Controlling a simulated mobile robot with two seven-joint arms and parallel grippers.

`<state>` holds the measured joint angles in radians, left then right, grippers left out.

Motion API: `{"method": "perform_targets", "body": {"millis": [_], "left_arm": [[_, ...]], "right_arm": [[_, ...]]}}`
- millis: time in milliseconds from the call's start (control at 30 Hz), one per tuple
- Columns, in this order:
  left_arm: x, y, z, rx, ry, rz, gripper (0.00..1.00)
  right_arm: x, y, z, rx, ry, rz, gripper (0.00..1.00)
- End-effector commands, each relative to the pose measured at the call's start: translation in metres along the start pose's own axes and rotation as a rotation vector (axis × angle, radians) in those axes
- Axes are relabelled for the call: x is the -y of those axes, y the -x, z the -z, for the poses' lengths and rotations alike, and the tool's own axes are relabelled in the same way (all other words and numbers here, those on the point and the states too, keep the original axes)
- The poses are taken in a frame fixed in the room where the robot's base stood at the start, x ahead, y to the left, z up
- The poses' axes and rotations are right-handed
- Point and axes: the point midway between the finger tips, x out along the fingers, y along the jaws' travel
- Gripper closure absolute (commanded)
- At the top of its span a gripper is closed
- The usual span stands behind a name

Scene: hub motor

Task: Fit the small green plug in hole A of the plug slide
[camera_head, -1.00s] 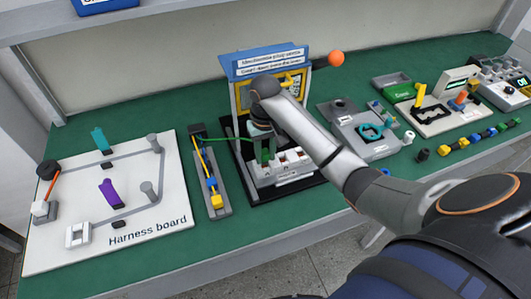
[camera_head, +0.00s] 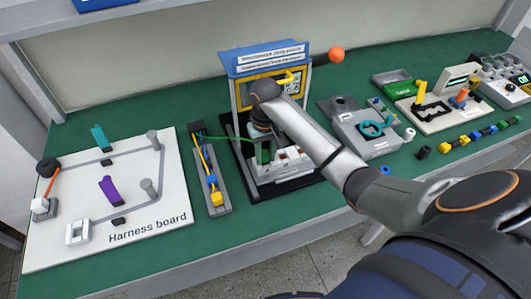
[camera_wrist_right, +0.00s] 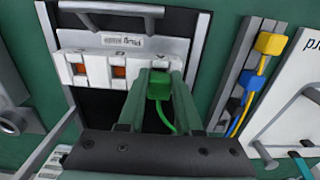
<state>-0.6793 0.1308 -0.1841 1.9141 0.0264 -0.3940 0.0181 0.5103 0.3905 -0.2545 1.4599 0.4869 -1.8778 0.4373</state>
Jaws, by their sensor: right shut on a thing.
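The small green plug (camera_wrist_right: 160,84) is between the fingers of my right gripper (camera_wrist_right: 160,92), which is shut on it. A green cord trails from it. In the head view the gripper (camera_head: 263,144) is over the left end of the white plug slide (camera_head: 290,163). In the wrist view the plug slide (camera_wrist_right: 92,72) shows upside down. The plug is at its right end, just below an inverted letter A. Two openings with orange inside lie to its left. The gripper hides hole A, so I cannot tell how deep the plug sits. My left gripper is not in view.
A blue-topped sign stand (camera_head: 268,62) rises behind the slide. A grey tray with a yellow and blue cable (camera_head: 211,175) lies close on the left, beside the white harness board (camera_head: 140,215). A grey fixture (camera_head: 365,130) stands to the right.

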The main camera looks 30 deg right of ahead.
Motion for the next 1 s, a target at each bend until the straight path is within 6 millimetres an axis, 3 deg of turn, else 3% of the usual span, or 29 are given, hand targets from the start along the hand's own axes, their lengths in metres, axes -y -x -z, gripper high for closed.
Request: {"method": "perform_targets", "body": {"millis": [33,333,667,1000], "left_arm": [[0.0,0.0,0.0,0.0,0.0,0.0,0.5],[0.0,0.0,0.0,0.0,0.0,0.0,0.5],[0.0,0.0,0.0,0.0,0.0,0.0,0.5],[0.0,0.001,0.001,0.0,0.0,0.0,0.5]], "right_arm": [[0.0,0.0,0.0,0.0,0.0,0.0,0.63],[0.0,0.0,0.0,0.001,0.0,0.0,0.31],[0.0,0.006,0.0,-0.001,0.0,0.0,0.31],[-0.002,0.064,0.003,-0.01,0.002,-0.006,0.31]]}}
